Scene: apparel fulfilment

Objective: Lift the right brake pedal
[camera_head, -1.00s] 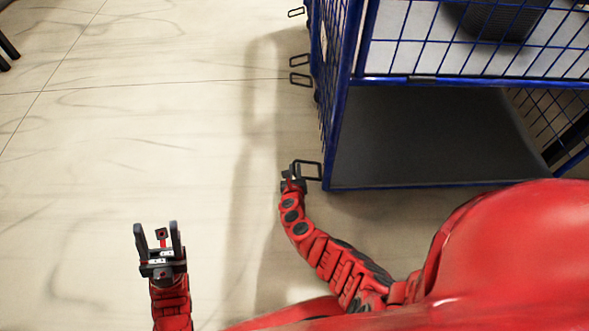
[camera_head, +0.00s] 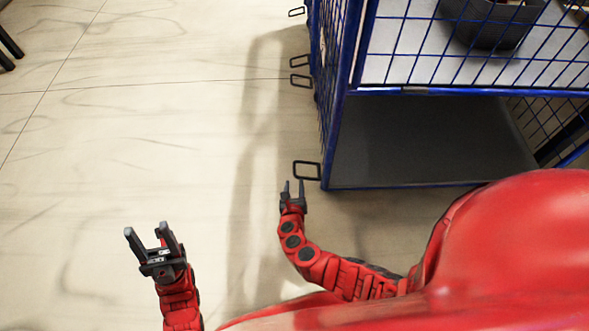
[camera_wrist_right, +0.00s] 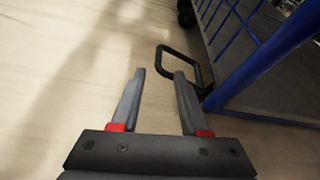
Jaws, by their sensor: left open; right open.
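The near brake pedal (camera_head: 307,170) is a black rectangular loop low at the near left corner of the blue cage cart (camera_head: 338,140). In the right wrist view the pedal loop (camera_wrist_right: 178,66) lies just beyond the fingertips, nearer the right finger. My right gripper (camera_head: 294,186) is open and empty, just short of the pedal in the head view. Its two fingers (camera_wrist_right: 158,78) stand apart in the wrist view, with floor between them. Whether the right finger touches the pedal I cannot tell. My left gripper (camera_head: 150,233) is open and empty over the floor at the lower left.
More black pedal loops (camera_head: 300,80) stick out along the cart's left side farther back. A dark basket (camera_head: 490,28) sits on the cart's upper shelf. A caster wheel (camera_wrist_right: 186,13) shows in the wrist view. The floor (camera_head: 130,130) left of the cart is clear.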

